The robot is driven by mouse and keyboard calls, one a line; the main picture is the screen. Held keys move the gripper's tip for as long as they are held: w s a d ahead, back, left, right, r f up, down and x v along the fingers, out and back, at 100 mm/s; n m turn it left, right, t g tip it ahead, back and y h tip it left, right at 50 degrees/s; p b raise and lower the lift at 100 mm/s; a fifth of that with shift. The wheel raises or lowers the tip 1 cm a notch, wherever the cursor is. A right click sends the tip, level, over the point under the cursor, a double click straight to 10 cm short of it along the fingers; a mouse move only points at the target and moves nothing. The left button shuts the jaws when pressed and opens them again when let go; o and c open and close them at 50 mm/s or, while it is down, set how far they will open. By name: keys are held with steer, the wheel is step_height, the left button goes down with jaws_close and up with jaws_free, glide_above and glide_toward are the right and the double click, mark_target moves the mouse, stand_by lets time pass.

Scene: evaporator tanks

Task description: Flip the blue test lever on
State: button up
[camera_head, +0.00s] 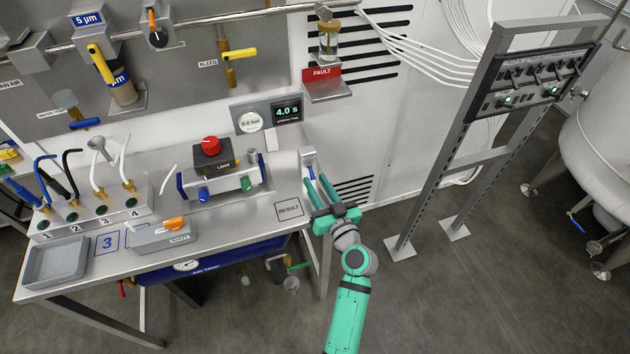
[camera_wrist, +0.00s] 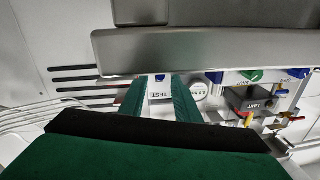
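The blue test lever (camera_head: 311,172) is a small blue piece on the right end of the bench unit, just beyond my fingertips in the head view. In the wrist view a small blue tip (camera_wrist: 160,77) shows between my fingers, by a white label reading TEST (camera_wrist: 160,95). My gripper (camera_head: 316,181) has two green fingers set apart with nothing visibly held; in the wrist view the fingers (camera_wrist: 160,78) stand either side of the label. I cannot tell whether a finger touches the lever. Most of the lever is hidden in the wrist view.
The steel bench (camera_head: 255,225) lies left of my gripper, with a LIMIT box with a red knob (camera_head: 210,143) on it. A red FAULT holder (camera_head: 325,80) hangs above. A grey metal rack (camera_head: 450,150) stands to the right; the floor between is clear.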

steer(key=shift+x, duration=0.9)
steer(key=shift+c, duration=0.3)
jaws_close()
